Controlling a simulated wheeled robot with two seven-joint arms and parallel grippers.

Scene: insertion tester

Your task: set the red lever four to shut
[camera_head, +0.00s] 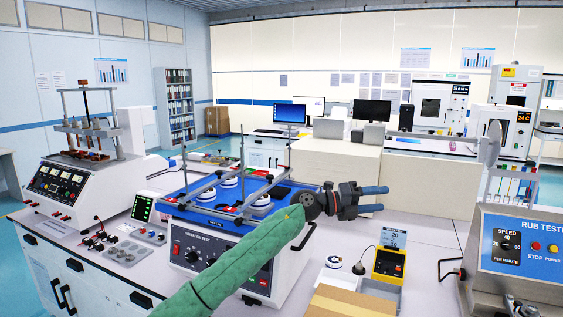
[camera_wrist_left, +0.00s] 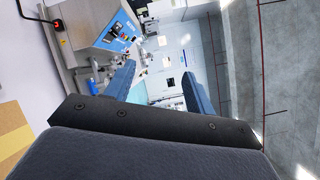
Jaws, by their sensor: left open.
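My left gripper (camera_head: 385,199) is open and empty, held in the air right of the blue-topped vibration tester (camera_head: 215,248). In the left wrist view its two blue fingers (camera_wrist_left: 159,70) are apart with nothing between them. The insertion tester seems to be the white machine (camera_head: 75,188) at the left, with a posted frame and reddish-brown parts (camera_head: 85,155) on top. Small red parts (camera_head: 228,210) also show on the vibration tester's blue top. I cannot tell which is red lever four or how it is set. My right gripper is not in view.
A blue-fronted rub tester (camera_head: 520,248) stands at the right edge. A yellow-and-black box (camera_head: 389,263) and a cardboard box (camera_head: 350,302) sit at the front. A lit green display (camera_head: 143,208) stands between the two left machines. Bench room shows beyond my gripper.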

